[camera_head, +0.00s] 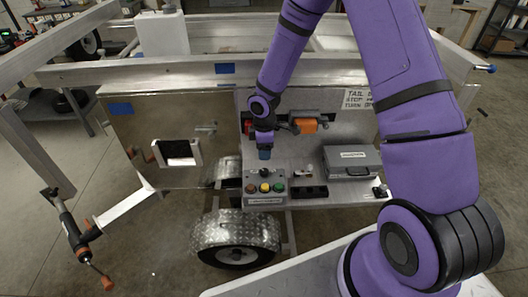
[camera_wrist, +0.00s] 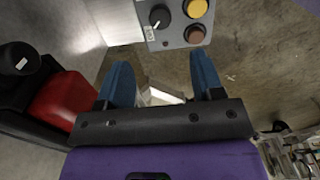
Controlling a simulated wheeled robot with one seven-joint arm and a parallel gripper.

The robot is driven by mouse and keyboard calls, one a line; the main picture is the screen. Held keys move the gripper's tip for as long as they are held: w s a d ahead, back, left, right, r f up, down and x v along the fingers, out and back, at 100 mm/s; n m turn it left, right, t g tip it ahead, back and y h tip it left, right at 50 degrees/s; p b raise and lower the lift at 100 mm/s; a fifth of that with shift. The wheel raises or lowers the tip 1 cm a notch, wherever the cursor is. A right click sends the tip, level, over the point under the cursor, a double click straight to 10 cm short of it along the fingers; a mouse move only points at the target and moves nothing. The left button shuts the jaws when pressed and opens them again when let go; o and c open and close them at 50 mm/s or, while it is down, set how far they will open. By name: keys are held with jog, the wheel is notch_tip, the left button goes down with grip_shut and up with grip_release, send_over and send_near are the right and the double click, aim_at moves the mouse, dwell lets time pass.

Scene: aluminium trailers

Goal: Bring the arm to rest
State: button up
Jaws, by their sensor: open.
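My purple arm reaches across the right half of the head view, bends at the top, and comes down over the trailer's shelf. My gripper (camera_head: 264,152) hangs above a grey control box with coloured buttons (camera_head: 265,188). In the wrist view my gripper (camera_wrist: 160,85) shows two blue fingers spread wide apart with nothing between them. The control box (camera_wrist: 178,22) shows past the fingertips, with a black knob, a yellow button and a brown button. The gripper looks apart from the box, though the exact gap is hard to judge.
A grey case (camera_head: 352,162) lies on the shelf at right. An orange-and-grey item (camera_head: 304,125) is on the trailer wall close behind the gripper. A red-and-black object (camera_wrist: 62,100) is at left in the wrist view. A wheel with a diamond-plate fender (camera_head: 237,232) sits below the shelf.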

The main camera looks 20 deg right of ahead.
jog(key=shift+r, duration=0.1)
dwell(0.3)
jog(key=s+d+r+m+t+h, duration=0.1)
jog(key=s+d+r+m, duration=0.15)
jog(key=r, duration=0.65)
jog(key=s+d+r+m+t, duration=0.1)
jog(key=s+r+m, duration=0.15)
jog(key=r, duration=0.65)
jog(key=s+d+r+m+t+h, duration=0.1)
jog(key=s+d+r+m, duration=0.15)
jog(key=r, duration=0.75)
jog(key=s+r+m, duration=0.2)
jog(key=s+r, duration=0.2)
jog(key=s, duration=0.3)
jog(key=s+r+m+t+y, duration=0.1)
jog(key=s+r+m, duration=0.1)
jog(key=s+r, duration=0.2)
jog(key=s+r+m+t+y, duration=0.1)
jog(key=s+r+m, duration=0.2)
jog(key=s, duration=0.8)
jog(key=shift+d+r, duration=0.35)
jog(key=shift+r, duration=0.45)
